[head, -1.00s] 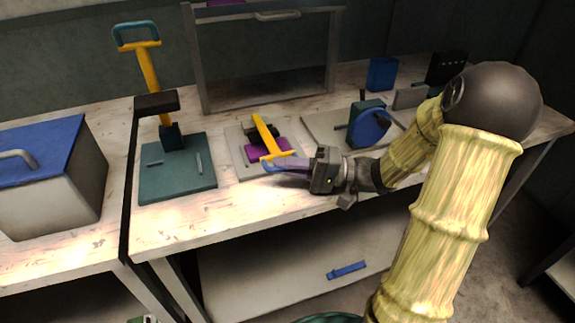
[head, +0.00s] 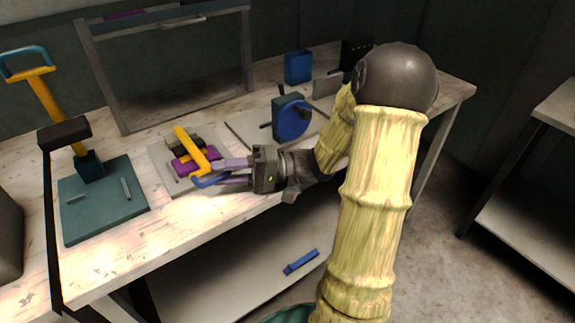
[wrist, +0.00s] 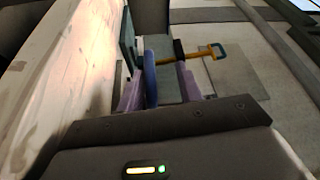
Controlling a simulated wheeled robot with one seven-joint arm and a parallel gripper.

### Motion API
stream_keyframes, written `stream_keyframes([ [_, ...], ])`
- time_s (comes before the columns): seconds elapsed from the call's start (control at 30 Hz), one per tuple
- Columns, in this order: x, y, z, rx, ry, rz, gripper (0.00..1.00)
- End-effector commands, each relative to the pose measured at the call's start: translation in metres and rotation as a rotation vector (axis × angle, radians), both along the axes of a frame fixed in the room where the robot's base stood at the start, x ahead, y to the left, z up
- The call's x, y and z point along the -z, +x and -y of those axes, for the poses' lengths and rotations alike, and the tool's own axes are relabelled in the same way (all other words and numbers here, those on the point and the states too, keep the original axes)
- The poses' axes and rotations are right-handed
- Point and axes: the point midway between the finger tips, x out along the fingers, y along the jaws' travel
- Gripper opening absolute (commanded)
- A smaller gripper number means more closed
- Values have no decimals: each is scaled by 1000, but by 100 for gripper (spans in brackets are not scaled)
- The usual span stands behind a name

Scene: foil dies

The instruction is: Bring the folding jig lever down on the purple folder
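The purple folder (head: 184,166) lies on a pale base plate on the bench, partly hidden by the jig's dark block. The yellow lever (head: 192,148) lies low and slanted across the folder; I cannot tell whether it presses on it. Its blue handle (head: 208,182) is at the front end, by my fingertips. My gripper (head: 218,172) points left at this handle with its fingers apart. In the wrist view, the blue handle (wrist: 150,78) stands between the two purple fingers of my gripper (wrist: 160,85), closer to the left finger.
Left of the jig, a green-based press (head: 105,215) has a raised yellow lever with a teal handle. A blue round device (head: 291,120) and a blue bin (head: 298,67) stand behind my arm. A grey frame (head: 170,20) stands at the back. A blue piece (head: 300,262) lies on the lower shelf.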

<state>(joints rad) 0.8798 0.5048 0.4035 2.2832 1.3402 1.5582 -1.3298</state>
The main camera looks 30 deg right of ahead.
Motion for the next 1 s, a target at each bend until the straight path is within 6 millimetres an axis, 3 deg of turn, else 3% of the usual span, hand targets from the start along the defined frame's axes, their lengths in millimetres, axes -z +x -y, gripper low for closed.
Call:
stream_keyframes([
  [0.7, 12, -42, 133, 5, 0, 0, 34],
  [1.0, 14, -47, 146, 0, 1, -2, 34],
])
